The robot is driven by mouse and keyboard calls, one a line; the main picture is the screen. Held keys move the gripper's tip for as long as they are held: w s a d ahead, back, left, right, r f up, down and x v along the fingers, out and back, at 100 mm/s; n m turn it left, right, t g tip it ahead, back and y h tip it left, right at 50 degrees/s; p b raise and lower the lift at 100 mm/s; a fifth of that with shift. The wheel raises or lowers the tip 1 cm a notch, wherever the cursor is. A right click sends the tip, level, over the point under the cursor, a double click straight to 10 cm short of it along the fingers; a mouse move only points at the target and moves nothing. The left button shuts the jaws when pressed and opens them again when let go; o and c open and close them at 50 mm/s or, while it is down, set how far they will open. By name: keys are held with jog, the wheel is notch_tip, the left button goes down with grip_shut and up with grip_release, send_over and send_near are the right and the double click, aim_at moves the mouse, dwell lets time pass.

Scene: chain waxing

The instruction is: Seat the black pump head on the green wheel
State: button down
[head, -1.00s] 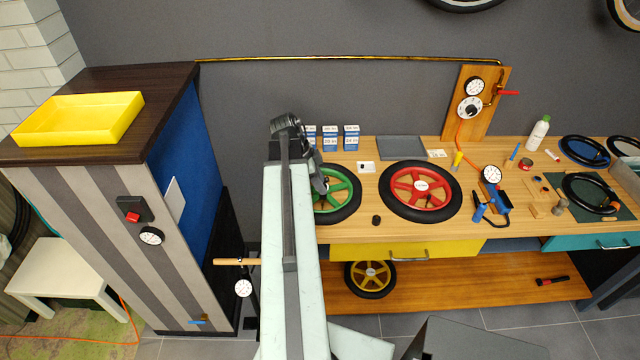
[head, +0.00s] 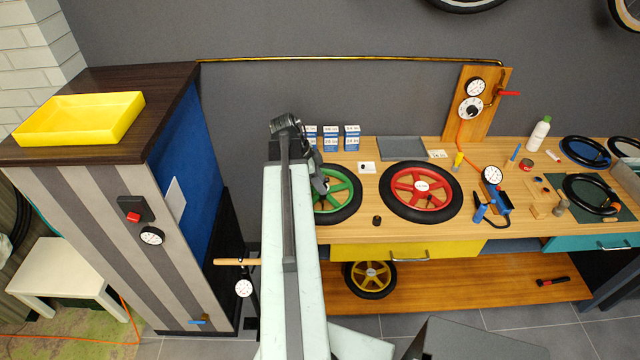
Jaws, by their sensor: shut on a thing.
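The green wheel (head: 345,193) with its black tyre lies flat on the wooden bench. My pale arm hides its left part. My gripper (head: 322,188) is over the wheel's hub area, mostly behind my arm. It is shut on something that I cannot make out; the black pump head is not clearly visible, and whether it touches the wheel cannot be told. A small dark cylinder (head: 377,220) stands on the bench just right of and in front of the green wheel.
A red wheel (head: 447,203) lies right of the green one. Blue-and-white boxes (head: 351,138) and a grey tray (head: 401,148) stand behind. A blue hand pump (head: 492,208) with a gauge is further right. A striped cabinet (head: 100,235) stands at left.

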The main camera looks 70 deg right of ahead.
jog(key=shift+f+b, duration=1.05)
dwell(0.4)
jog(key=c, duration=0.8)
grip_release()
jog(key=p+v, duration=0.7)
jog(key=shift+w+a+r, duration=0.1)
jog(key=shift+r, duration=0.3)
